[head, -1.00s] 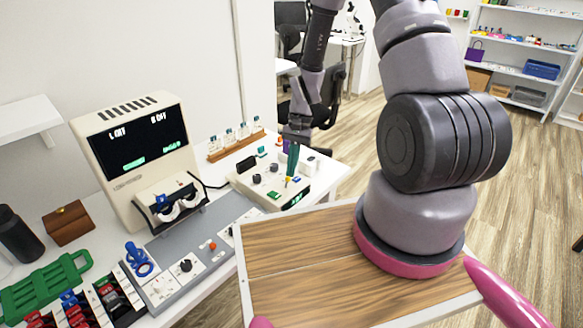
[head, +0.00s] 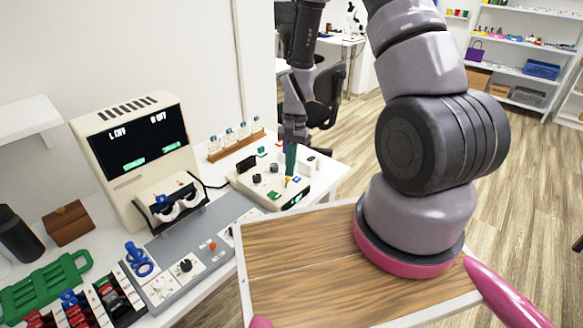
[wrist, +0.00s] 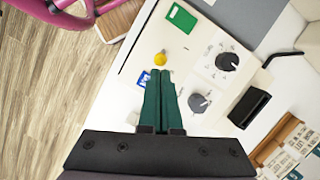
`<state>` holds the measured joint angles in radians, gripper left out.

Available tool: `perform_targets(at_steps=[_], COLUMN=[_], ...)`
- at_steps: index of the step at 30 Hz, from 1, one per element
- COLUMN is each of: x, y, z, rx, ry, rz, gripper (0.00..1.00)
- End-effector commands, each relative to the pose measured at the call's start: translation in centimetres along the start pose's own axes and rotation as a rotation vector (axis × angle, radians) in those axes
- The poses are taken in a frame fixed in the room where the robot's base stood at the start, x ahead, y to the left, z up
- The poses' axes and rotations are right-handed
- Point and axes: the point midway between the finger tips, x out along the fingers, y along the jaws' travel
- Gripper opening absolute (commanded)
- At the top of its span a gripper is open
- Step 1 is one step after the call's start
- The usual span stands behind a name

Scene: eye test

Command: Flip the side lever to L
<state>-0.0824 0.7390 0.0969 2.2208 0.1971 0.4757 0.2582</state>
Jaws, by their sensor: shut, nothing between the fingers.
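A small lever with a yellow knob (head: 288,180), which looks like the side lever, stands on the white control box (head: 262,193). In the wrist view the yellow knob (wrist: 160,58) sits between a green plate (wrist: 182,18) and a blue-and-white plate (wrist: 145,78). Letters on the plates are too small to read. My gripper (head: 290,173) is shut and empty, its dark green fingers pointing down over the box. In the wrist view the fingertips (wrist: 159,78) are close to the knob, on the blue plate's side. I cannot tell whether they touch it.
A beige screen unit (head: 112,182) with a viewer stands to the left. A rack of bottles (head: 236,145) stands behind. My wooden tray is in front.

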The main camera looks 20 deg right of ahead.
Motion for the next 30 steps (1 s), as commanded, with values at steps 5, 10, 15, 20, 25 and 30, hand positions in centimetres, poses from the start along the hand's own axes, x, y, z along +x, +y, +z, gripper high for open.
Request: perform_targets(at_steps=[5, 10, 15, 20, 25, 30], x=[-0.06, -0.09, -0.15, -0.2, -0.23, -0.24], y=[-0.11, -0.18, -0.23, -0.3, -0.35, -0.41], z=[0.18, 0.34, 0.52, 0.63, 0.76, 0.91], rx=[0.001, 0.003, 0.006, 0.008, 0.013, 0.013], ry=[0.026, 0.051, 0.075, 0.1, 0.111, 0.11], rz=[0.013, 0.024, 0.037, 0.047, 0.053, 0.053], gripper=[0.0, 0.0, 0.0, 0.0, 0.0, 0.0])
